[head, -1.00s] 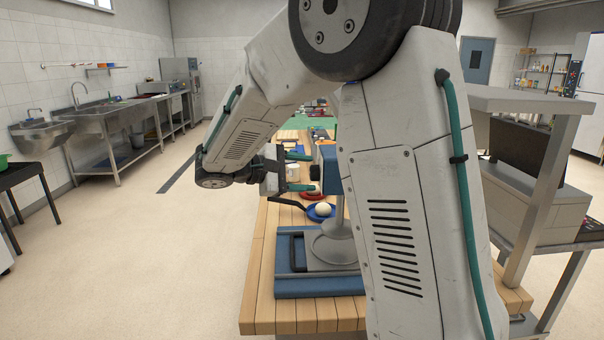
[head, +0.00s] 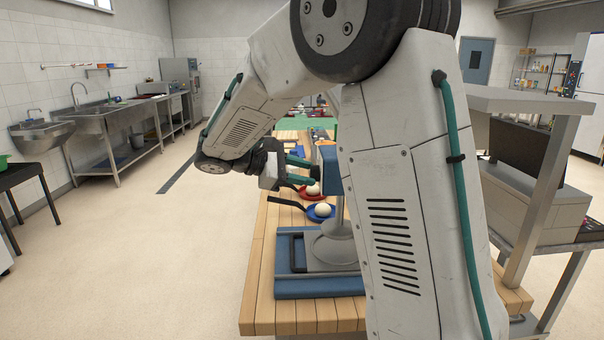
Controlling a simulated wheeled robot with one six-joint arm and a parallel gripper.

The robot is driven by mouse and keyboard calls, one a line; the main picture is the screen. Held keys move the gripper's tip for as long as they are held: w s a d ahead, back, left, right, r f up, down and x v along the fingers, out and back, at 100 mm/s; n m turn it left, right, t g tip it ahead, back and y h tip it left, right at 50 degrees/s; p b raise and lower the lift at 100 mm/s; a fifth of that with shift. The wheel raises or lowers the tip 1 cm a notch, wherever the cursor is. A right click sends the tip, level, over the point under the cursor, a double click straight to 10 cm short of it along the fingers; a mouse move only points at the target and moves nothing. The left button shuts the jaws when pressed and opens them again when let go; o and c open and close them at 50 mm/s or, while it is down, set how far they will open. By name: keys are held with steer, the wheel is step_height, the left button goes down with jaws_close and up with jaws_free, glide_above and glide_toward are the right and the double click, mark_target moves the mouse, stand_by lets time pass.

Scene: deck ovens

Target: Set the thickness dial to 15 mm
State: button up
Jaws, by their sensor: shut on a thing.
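The machine stands on the near part of the wooden table, with a blue base (head: 325,287), a round grey plate and a blue head (head: 331,168) partly hidden behind my arm. My gripper (head: 313,171) is at the left side of that head, its two teal fingers pointing right. The fingers are close together at the head's side, shut on what appears to be the thickness dial. The dial itself and its scale are hidden or too small to make out, so the setting cannot be read.
Just beyond the base, a blue pan (head: 318,218) and a red pan (head: 304,192) each hold a pale ball, with dark handles pointing left. The wooden table (head: 262,313) runs away from me. Open floor lies left; a grey rack (head: 545,175) stands right.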

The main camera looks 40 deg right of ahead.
steer(key=shift+w+d+r+n+g+y, duration=0.1)
steer(key=shift+n+g+y, duration=0.35)
steer(key=shift+n, duration=0.4)
steer(key=shift+w+d+r+n+g+y, duration=0.15)
steer(key=shift+n+g+y, duration=0.35)
steer(key=shift+n, duration=0.3)
steer(key=shift+w+a+n+g+y, duration=0.1)
steer(key=shift+n+g+y, duration=0.35)
steer(key=shift+n, duration=0.4)
steer(key=o, duration=1)
steer(key=shift+f, duration=0.1)
steer(key=v, duration=0.7)
steer(key=shift+w+a, duration=0.25)
steer(key=shift+w, duration=0.1)
